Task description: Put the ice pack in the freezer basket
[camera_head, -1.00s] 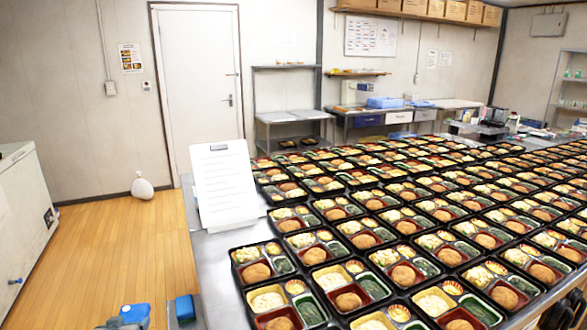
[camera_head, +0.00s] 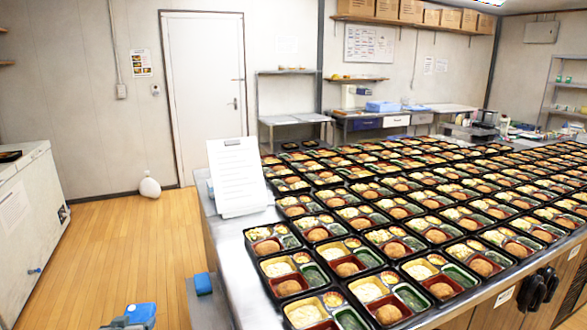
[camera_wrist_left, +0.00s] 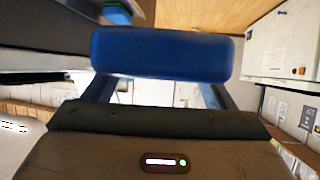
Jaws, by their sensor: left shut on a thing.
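My left gripper (camera_head: 128,322) is low at the bottom edge of the head view, shut on a blue ice pack (camera_head: 143,312). In the left wrist view the ice pack (camera_wrist_left: 162,53) lies crosswise between the two fingers, clear of any surface. A white chest freezer (camera_head: 22,225) stands at the left of the head view, apart from the gripper; it also shows at the right of the left wrist view (camera_wrist_left: 283,45). I cannot see a basket inside it. My right gripper is not in view.
Another blue block (camera_head: 203,284) sits on a low surface beside the counter. The steel counter (camera_head: 222,250) carries many bento trays and a white clipboard sheet (camera_head: 237,178). Wooden floor (camera_head: 120,245) lies clear between freezer and counter; a white bag (camera_head: 149,187) stands by the wall.

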